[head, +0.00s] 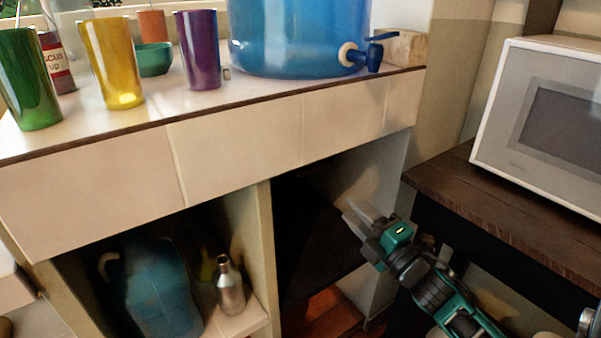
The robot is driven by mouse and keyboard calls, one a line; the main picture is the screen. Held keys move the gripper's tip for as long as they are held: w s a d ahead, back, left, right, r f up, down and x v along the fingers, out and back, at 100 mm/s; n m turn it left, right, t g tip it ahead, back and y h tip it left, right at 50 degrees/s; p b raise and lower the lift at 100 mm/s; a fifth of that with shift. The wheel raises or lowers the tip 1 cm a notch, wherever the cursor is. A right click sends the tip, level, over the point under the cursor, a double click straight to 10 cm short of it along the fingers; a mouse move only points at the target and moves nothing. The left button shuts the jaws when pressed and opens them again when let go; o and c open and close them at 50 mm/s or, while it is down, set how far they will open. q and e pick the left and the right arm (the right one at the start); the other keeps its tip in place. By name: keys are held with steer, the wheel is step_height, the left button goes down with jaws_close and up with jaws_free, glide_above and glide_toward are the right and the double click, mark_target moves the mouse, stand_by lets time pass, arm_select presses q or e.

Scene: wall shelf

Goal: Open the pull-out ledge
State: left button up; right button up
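I cannot tell for certain which part is the pull-out ledge. A dark flat panel (308,235) sits in the right-hand opening under the tiled counter (240,135), and it may be the ledge. My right gripper (347,208) is in front of that opening, at the panel's right side. Its two grey fingers point up and left with a gap between them, and nothing shows between them. I cannot tell whether the fingertips touch the panel. My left gripper is not in view.
Cups, a bowl and a blue dispenser (300,35) with a tap stand on the counter. A blue jug (155,285) and a metal bottle (230,287) stand in the left opening. A microwave (545,115) sits on a dark wooden table (490,215) close to my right arm.

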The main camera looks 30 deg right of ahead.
steer(key=w+a+r+b, duration=0.1)
steer(key=w+r, duration=0.1)
steer(key=w, duration=1)
steer(key=shift+w+r, duration=0.25)
steer(key=shift+w, duration=0.15)
steer(key=shift+c, duration=0.3)
jaws_close()
stand_by(0.7)
